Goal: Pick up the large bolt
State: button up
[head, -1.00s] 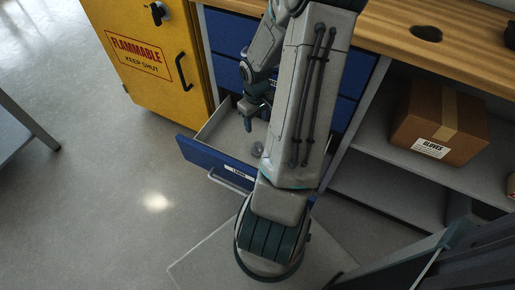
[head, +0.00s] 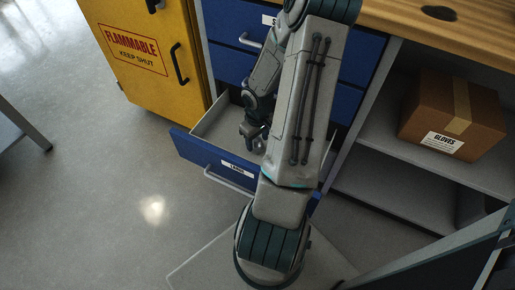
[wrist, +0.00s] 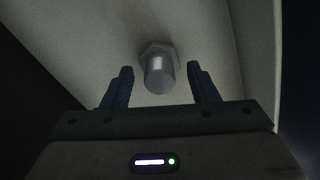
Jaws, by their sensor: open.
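The large bolt (wrist: 158,70) shows in the wrist view as a grey metal piece with a hexagonal head and a round shank, on the pale floor of the drawer. My gripper (wrist: 161,72) is open, with one dark finger on each side of the bolt and a gap on both sides. In the head view my gripper (head: 252,138) is down inside the open blue drawer (head: 230,166). The bolt cannot be made out in the head view, where my arm covers part of the drawer.
Drawer walls stand close around my gripper. A yellow flammable cabinet (head: 140,62) is at the left. Closed blue drawers (head: 233,65) are above, under a wooden worktop (head: 405,25). A cardboard box (head: 455,115) sits on a shelf at the right.

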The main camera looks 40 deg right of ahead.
jog(key=shift+f, duration=0.4)
grip_shut()
jog(key=shift+r, duration=0.2)
